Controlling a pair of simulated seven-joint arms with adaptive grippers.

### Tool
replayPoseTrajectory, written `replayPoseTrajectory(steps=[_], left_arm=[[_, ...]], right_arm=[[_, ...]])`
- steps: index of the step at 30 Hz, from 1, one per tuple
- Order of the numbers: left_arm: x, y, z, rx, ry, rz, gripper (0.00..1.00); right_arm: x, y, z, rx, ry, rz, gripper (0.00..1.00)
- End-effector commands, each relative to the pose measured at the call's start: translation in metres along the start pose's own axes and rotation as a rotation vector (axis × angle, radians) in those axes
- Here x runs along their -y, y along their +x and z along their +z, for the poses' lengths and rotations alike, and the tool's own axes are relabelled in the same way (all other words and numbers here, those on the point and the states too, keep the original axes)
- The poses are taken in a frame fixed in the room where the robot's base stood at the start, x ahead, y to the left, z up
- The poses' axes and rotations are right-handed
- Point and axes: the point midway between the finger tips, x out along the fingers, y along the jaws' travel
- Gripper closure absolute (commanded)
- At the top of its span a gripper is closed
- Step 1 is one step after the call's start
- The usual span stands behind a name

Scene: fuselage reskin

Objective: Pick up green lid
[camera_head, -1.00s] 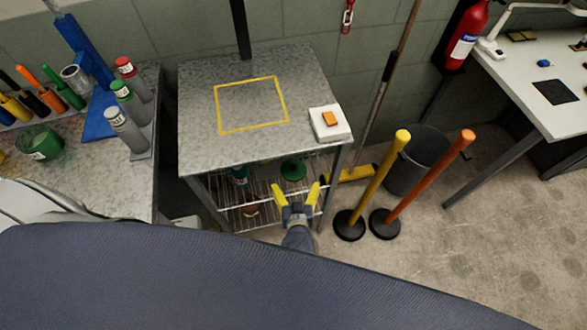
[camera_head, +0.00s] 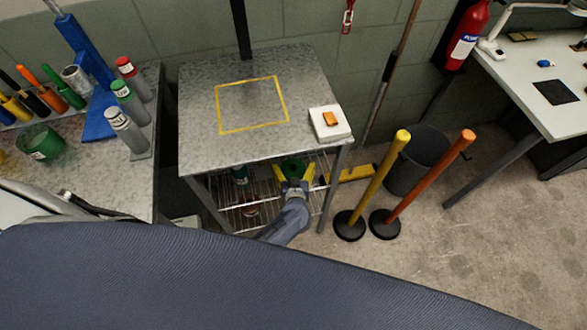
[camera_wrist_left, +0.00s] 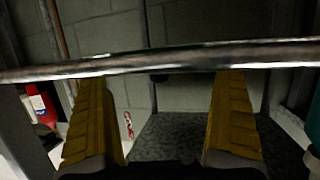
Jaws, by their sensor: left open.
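The green lid (camera_head: 293,165) is on the wire shelf under the grey metal table, partly covered by my gripper in the head view. My left gripper (camera_head: 294,173) is open, its yellow fingers reaching under the table's front edge, one on each side of the lid in that view. I cannot tell whether they touch it. In the left wrist view the open yellow fingers (camera_wrist_left: 163,78) spread apart with a metal bar (camera_wrist_left: 165,60) crossing at their tips. I cannot make out the lid there. My right gripper is not in view.
The table (camera_head: 200,140) has a yellow outlined square and a white block (camera_head: 330,130) on top. A dark green bottle (camera_head: 240,175) stands on the wire shelf (camera_head: 225,195) left of the gripper. Yellow (camera_head: 372,185) and orange (camera_head: 425,180) posts stand right of the table.

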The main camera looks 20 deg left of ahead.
Motion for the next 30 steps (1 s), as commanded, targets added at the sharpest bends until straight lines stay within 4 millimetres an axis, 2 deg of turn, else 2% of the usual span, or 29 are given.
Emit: replayPoseTrajectory(steps=[4, 13, 26, 29, 30], left_arm=[[-0.0002, 0.0105, -0.0002, 0.000, 0.001, 0.001, 0.00], [-0.0002, 0.0123, 0.0000, 0.000, 0.000, 0.001, 0.00], [-0.0003, 0.0121, 0.0000, 0.000, 0.000, 0.001, 0.50], [-0.0003, 0.0121, 0.0001, 0.000, 0.000, 0.001, 0.51], [-0.0003, 0.0121, 0.0002, 0.001, 0.000, 0.001, 0.57]], right_arm=[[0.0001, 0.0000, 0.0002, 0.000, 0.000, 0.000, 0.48], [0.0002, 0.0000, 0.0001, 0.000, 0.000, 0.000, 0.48], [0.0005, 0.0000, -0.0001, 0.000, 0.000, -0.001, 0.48], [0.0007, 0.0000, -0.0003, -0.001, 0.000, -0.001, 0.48], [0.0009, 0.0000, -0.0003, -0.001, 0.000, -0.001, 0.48]])
